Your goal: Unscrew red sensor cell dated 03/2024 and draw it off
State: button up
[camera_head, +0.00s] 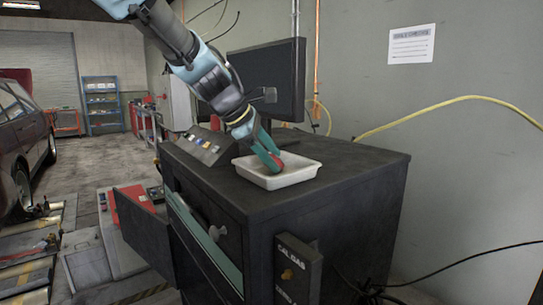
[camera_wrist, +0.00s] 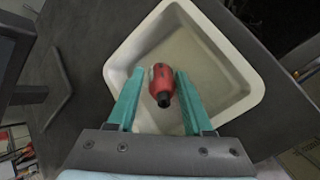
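A red sensor cell (camera_wrist: 161,80) with a dark end is in the white tray, and it also shows in the head view (camera_head: 279,164). No date can be read on it. My gripper (camera_wrist: 161,73) reaches down into the tray, with its green fingers on either side of the cell. Narrow gaps show between the fingers and the cell, so the fingers look open. In the head view my gripper (camera_head: 272,156) partly hides the cell. Whether the cell rests on the tray floor is hard to tell.
The white tray (camera_head: 300,177) stands on top of a dark cabinet (camera_head: 352,168), in front of a monitor (camera_head: 273,78). An open door (camera_head: 147,233) hangs at the cabinet's front left. A "CAL GAS" box (camera_head: 297,270) is at the front. The cabinet top right of the tray is clear.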

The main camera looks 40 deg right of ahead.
jog(key=o, duration=0.4)
jog(key=shift+c, duration=0.2)
jog(key=b+v, duration=0.2)
jog(key=v, duration=0.8)
jog(key=shift+a+r, duration=0.25)
jog(key=shift+r, duration=0.15)
